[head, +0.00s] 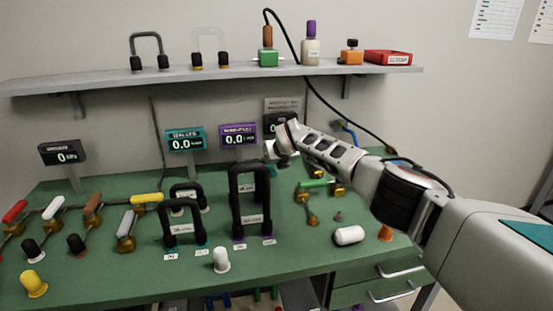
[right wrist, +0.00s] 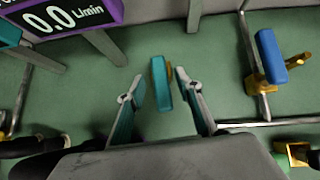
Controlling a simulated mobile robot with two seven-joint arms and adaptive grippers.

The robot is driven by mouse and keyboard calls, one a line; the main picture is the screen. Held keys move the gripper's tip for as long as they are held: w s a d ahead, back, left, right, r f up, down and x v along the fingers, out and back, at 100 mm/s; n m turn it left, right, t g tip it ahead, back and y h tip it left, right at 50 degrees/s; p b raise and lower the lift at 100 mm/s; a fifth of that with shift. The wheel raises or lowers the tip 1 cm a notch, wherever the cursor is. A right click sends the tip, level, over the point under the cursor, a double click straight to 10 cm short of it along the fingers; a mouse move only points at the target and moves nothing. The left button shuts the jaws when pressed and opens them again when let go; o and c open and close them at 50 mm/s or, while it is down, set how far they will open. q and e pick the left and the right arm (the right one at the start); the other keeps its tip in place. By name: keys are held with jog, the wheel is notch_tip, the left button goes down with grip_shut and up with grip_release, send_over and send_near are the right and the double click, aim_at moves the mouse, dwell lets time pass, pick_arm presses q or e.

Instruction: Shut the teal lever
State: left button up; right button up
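The teal lever (right wrist: 160,84) shows in the right wrist view as a short teal handle with a little brass beside its upper end. My right gripper (right wrist: 160,88) is open, with one fingertip on each side of the handle. The right fingertip is close to it; I cannot tell whether they touch. In the head view my right gripper (head: 279,152) is over the back of the green bench, and a small teal piece below it may be the lever or a finger pad. My left gripper is not in view.
A blue lever (right wrist: 270,55) on a brass valve stands to the right, with pipes around it. A purple flow display (head: 238,136) and a teal display (head: 186,139) stand left of my gripper. Tall black handles (head: 249,200) stand in front. A shelf (head: 215,74) runs above.

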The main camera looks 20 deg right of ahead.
jog(key=shift+v, duration=1.3)
jog(key=v, duration=0.8)
jog(key=shift+s, duration=0.4)
jog(key=shift+r, duration=0.1)
